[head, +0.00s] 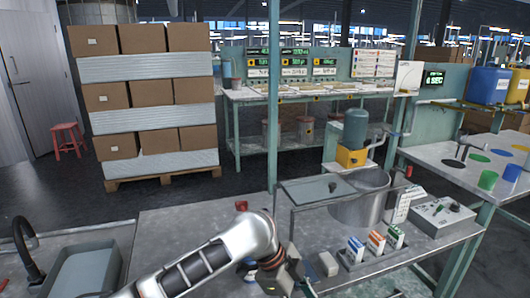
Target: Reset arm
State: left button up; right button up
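My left arm (215,258) comes in from the lower left over the metal table (160,222). It bends at a rounded elbow-like joint and turns down. My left gripper (286,274) is at the arm's end, low over the table, left of the small coloured boxes. It is small and partly hidden by the arm, so I cannot tell whether it is open or shut. My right gripper is not in view. No glass tubing can be made out.
Small boxes (375,242) and a control box (441,216) sit at right. A sink (84,271) is at left. A side table (455,165) holds coloured cups. The table's left middle is clear.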

pick_arm(q)
jog(key=s+a+f+n+t+h+p, duration=0.1)
jog(key=s+a+f+n+t, duration=0.25)
jog(key=f+n, duration=0.35)
jog(key=s+a+f+n+t+h+p, duration=0.1)
jog(key=s+a+f+n+t+h, duration=0.1)
jog(key=a+f+n+t, duration=0.3)
jog(key=s+a+f+n+t+y+p, duration=0.1)
jog(key=s+a+f+n+y, duration=0.2)
jog(key=s+a, duration=0.4)
jog(key=s+a+f+n+t+y+p, duration=0.1)
jog(key=s+a+f+n+y, duration=0.2)
jog(key=s+a, duration=0.4)
jog(key=a, duration=0.7)
jog(key=shift+a+n, duration=0.15)
jog(key=shift+n, duration=0.15)
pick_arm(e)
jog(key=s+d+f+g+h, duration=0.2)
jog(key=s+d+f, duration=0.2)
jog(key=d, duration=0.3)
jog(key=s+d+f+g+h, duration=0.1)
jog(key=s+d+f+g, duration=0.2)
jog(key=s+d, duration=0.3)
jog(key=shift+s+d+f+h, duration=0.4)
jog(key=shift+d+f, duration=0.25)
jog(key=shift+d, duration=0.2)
pick_arm(q)
jog(key=shift+t, duration=0.25)
